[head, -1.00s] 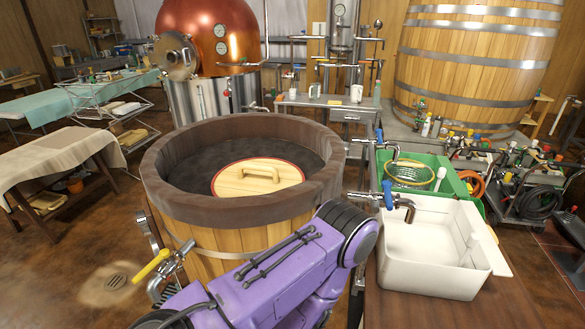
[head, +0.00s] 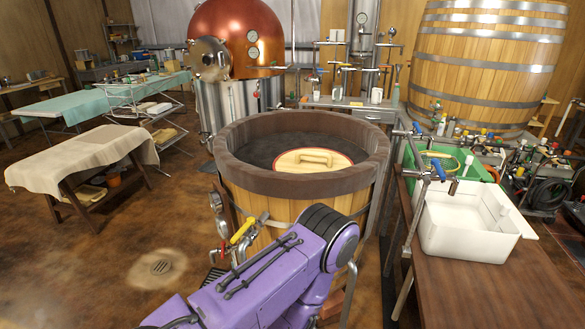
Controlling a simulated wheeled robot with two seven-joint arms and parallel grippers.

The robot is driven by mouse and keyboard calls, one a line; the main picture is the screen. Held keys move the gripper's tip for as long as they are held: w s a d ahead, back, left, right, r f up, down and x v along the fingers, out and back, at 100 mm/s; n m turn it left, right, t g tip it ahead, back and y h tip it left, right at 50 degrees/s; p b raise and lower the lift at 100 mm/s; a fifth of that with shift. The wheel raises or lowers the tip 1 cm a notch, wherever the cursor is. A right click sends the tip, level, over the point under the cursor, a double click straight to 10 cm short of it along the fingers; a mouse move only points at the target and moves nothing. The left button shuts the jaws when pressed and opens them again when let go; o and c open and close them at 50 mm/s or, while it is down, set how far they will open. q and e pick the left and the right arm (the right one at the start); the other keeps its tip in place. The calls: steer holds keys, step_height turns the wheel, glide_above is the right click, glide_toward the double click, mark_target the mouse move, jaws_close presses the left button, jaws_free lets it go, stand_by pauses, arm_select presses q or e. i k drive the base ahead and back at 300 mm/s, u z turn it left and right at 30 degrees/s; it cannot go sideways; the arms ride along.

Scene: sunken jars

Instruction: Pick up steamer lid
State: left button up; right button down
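The steamer lid (head: 313,161) is a round wooden disc with a red rim and a wooden bar handle (head: 318,155) across its top. It sits inside the large wooden tub (head: 290,202), low within the dark rim, and appears to rest on the dark contents (head: 262,150). The tub's front rim hides the lid's near edge. A purple arm link of mine stands in front of the tub at the bottom, apart from the lid. Neither of my grippers is in view.
A yellow-handled valve (head: 243,231) sticks out of the tub's front left. To the right, a wooden counter (head: 490,285) holds a white basin (head: 465,222) and a green crate (head: 445,160). A cloth-covered table (head: 80,160) stands at left. The floor around the drain (head: 161,262) is clear.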

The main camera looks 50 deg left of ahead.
mark_target(305, 160)
steer(key=u, duration=1.15)
steer(key=i, duration=0.2)
steer(key=z, duration=0.05)
